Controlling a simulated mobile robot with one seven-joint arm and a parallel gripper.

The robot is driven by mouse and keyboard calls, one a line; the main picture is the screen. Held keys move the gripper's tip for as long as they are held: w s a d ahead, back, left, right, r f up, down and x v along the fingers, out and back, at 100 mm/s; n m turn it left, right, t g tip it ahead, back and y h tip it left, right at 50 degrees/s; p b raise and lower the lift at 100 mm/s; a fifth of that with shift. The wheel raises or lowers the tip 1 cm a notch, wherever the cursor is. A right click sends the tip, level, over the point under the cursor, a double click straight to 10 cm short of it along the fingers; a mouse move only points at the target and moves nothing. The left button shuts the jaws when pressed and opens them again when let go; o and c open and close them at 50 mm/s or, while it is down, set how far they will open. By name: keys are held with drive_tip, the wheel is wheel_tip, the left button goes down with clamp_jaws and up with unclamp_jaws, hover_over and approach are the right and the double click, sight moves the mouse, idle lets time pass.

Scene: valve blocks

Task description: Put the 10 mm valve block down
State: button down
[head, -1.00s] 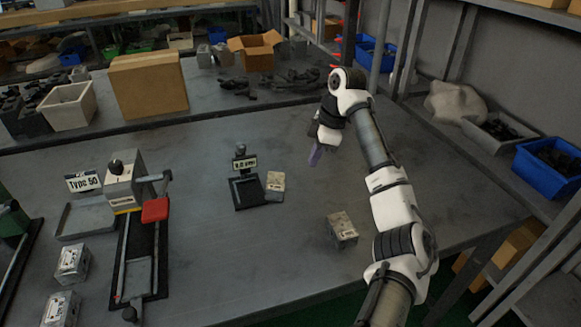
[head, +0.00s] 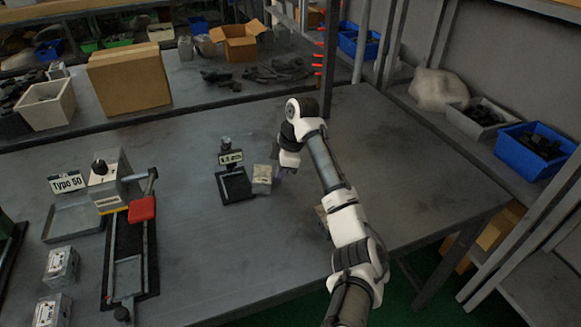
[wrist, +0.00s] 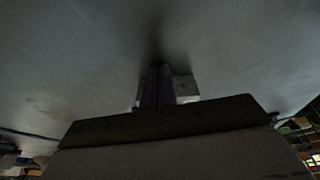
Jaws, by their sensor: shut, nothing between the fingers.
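A pale valve block (head: 262,178) stands on the table, just right of a small black gauge stand (head: 235,184) with a display. My gripper (head: 280,173) is low at the block's right side, shut and holding nothing. In the wrist view, the dark fingers (wrist: 155,88) point down at the table, and a pale block (wrist: 185,86) shows just behind them. I cannot tell whether they touch it. A second block (head: 322,214) is mostly hidden behind my arm. Two more blocks (head: 61,265) (head: 52,309) stand at the front left. I cannot read which block is 10 mm.
Cardboard boxes (head: 128,80) are at the back. The table's middle front is clear.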

sight(264, 173)
drive_tip(key=shift+a, duration=0.3)
drive_tip(key=a+p, duration=0.1)
drive_tip(key=a, duration=0.3)
drive_tip(key=shift+s, duration=0.15)
drive_tip(key=shift+d, duration=0.1)
idle(0.3)
